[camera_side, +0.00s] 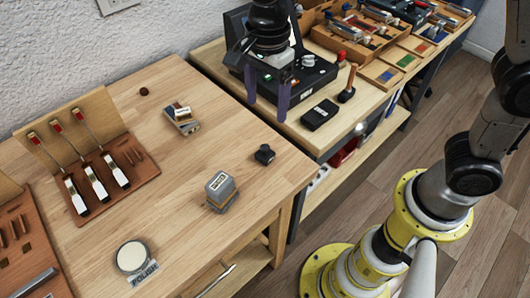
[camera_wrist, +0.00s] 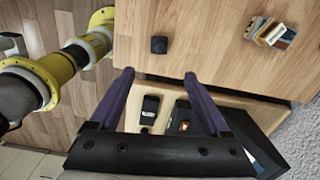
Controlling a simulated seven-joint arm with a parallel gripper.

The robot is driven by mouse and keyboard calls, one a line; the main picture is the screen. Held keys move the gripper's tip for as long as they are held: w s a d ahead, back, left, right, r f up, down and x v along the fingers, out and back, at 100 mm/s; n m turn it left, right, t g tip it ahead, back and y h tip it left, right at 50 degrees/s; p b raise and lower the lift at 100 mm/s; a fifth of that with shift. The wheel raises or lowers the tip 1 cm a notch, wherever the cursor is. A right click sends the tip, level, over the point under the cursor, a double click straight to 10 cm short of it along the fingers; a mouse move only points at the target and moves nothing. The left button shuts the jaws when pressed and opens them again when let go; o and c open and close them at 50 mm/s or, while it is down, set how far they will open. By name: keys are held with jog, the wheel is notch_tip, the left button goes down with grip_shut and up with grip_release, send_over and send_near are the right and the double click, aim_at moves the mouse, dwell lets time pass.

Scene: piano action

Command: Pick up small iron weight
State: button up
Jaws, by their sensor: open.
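A small dark block (camera_side: 264,154), which looks like the small iron weight, sits on the wooden table near its right edge. In the wrist view the dark block (camera_wrist: 159,45) shows just beyond the fingertips, roughly centred between them. My gripper (camera_side: 267,102) has two purple fingers pointing down, spread apart with nothing between them. It hangs over the neighbouring bench, behind the block in the side view. In the wrist view my gripper (camera_wrist: 159,76) is also open and empty.
A grey labelled block (camera_side: 220,190) stands nearer the table's front. A small stack (camera_side: 182,119) lies further back. A hammer-action model (camera_side: 95,170), a round white-topped tin (camera_side: 131,256) and a dark knob (camera_side: 144,91) are on the table. A black case (camera_side: 320,115) lies on the bench near my gripper.

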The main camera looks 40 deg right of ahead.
jog(key=f, duration=0.1)
send_over(265, 146)
jog(key=f, duration=0.7)
jog(key=shift+s+a, duration=0.1)
jog(key=shift+s, duration=0.1)
jog(key=shift+w+f, duration=0.15)
jog(key=shift+f, duration=3)
jog(key=shift+c, duration=0.2)
grip_shut()
